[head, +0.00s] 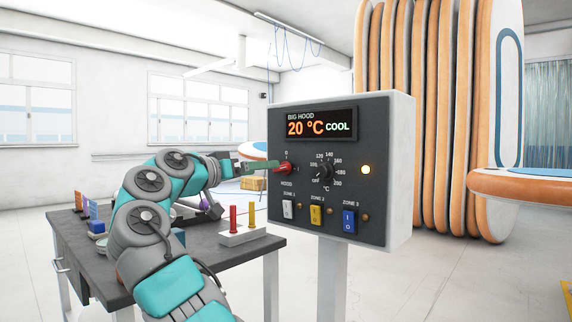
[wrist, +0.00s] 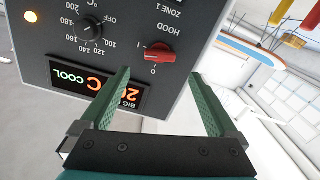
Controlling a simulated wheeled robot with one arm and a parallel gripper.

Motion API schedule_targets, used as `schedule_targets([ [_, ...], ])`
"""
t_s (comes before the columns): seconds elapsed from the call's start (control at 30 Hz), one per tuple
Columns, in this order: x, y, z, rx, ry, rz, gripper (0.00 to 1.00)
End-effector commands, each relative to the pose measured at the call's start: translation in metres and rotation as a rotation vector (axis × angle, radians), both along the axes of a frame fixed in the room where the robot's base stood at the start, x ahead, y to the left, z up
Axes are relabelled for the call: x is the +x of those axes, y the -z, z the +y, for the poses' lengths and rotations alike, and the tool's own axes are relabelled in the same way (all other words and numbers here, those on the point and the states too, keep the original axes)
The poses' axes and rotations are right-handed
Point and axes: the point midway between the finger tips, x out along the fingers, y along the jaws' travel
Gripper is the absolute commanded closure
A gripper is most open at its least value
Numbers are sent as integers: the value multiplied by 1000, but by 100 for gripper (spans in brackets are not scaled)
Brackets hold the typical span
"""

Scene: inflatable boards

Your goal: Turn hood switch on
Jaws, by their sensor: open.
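The red hood switch (head: 285,169) is a knob on the left side of the dark control panel (head: 306,206). In the wrist view the panel is upside down, and the red switch (wrist: 152,57) lies between the two green fingers, with marks 0 and I beside it. I cannot tell for sure which mark it points to. My gripper (wrist: 161,72) is open and empty. In the head view my gripper (head: 276,165) is level with the switch and close to it; whether it touches cannot be told.
A black temperature dial (head: 324,171) is right of the switch. Zone 1 (head: 288,210), zone 2 (head: 316,216) and zone 3 (head: 349,221) switches sit below. The display (head: 321,125) reads 20 °C COOL. A dark table (head: 225,260) with small objects stands left; tall boards (head: 430,120) stand behind.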

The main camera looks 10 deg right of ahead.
Motion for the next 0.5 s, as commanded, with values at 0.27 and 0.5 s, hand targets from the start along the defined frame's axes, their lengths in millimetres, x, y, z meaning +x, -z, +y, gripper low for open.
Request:
schedule_targets([
  [0.27, 22, -1, -32, 3, 2, -4, 5],
  [0.5, 39, 0, -55, 2, 1, -2, 5],
])
